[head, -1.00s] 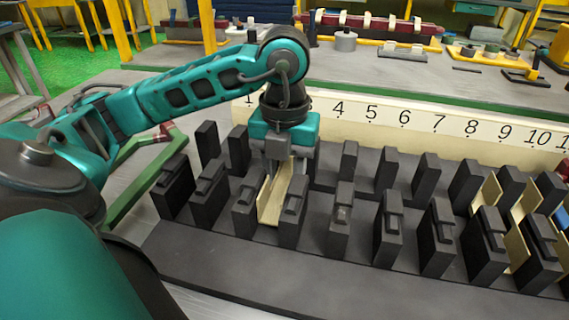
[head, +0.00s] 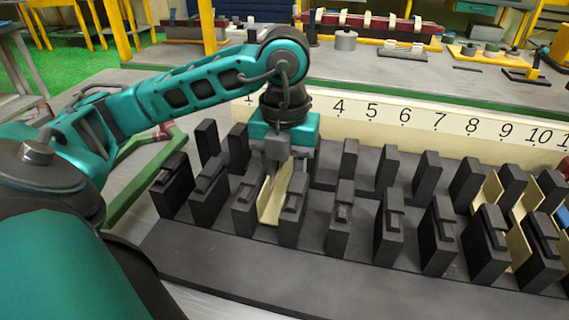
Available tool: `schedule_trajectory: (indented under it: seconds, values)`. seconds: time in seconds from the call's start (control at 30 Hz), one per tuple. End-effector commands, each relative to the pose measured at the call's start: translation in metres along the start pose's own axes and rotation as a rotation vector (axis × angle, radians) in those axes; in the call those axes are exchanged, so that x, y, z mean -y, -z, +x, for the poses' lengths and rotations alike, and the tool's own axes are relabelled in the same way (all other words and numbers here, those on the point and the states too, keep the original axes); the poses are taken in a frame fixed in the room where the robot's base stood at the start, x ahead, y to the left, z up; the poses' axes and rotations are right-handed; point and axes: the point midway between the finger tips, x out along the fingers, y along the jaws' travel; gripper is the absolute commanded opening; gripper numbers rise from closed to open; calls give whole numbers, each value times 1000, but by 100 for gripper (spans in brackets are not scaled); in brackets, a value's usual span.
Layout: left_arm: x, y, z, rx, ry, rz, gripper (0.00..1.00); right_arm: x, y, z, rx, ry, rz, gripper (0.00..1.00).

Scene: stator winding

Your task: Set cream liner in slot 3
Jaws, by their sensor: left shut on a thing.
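My left gripper (head: 278,165) comes down from above and is shut on the cream liner (head: 271,203), a thin folded channel. The liner is between two dark front teeth, the left tooth (head: 245,208) and the right tooth (head: 292,215). This is the third gap from the left end of the stator block (head: 225,264). The liner's near end shows low between the teeth; its far part is hidden by the gripper. I cannot tell whether it rests on the slot floor. My right gripper is not in view.
A cream board (head: 455,122) with slot numbers stands behind the block; my arm hides 2 and 3. The gaps just right of the held liner are empty. Other cream liners (head: 525,200) sit in slots at the far right. Dark teeth stand close on both sides of the gripper.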

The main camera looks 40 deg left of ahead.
Motion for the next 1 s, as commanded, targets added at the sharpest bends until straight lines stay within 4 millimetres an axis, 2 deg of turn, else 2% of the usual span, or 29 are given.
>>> schedule_trajectory:
  seconds: [0.6, 0.63, 0.9, 1.0]
  values:
    - [0, 0, 5, 0, 0, 0, 22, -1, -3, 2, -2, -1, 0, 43]
    - [0, 0, 5, 0, 0, 0, 42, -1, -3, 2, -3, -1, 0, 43]
    - [0, 0, 5, 0, 0, 0, 68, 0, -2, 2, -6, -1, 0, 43]
    - [0, 0, 5, 0, 0, 0, 69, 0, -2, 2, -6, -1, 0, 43]
